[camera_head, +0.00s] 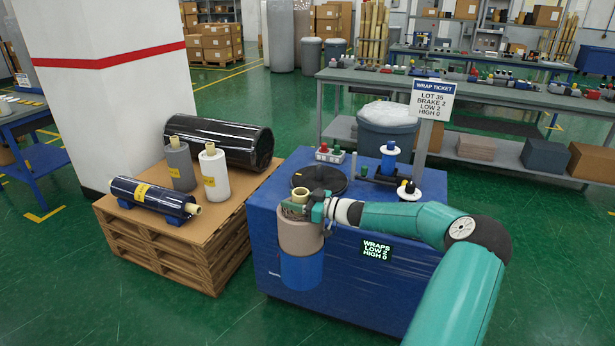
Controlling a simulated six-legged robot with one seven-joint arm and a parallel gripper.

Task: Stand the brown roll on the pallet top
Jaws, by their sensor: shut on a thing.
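The brown roll (299,239) is upright at the left front of the blue machine. A bright blue cylinder (301,272) shows directly below it; I cannot tell whether the two are joined or only in line. My gripper (304,207) is shut at the roll's top, around its pale core end. The wooden pallet (213,223) stands to the left, apart from the roll. On its top, a grey roll (181,167) and a white roll (214,174) stand upright. A black roll (222,142) lies at the back and a dark blue roll (152,198) lies on blocks in front.
The blue machine (277,220) carries a black turntable (319,178), spools and a sign reading "WRAP TICKET, LOT 35, BRAKE 2, LOW 2, HIGH 0" (432,101). Its display (376,250) reads "WRAPS LOW 2 HIGH 0". The pallet top's right front area is bare. A white pillar (105,110) stands behind the pallet.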

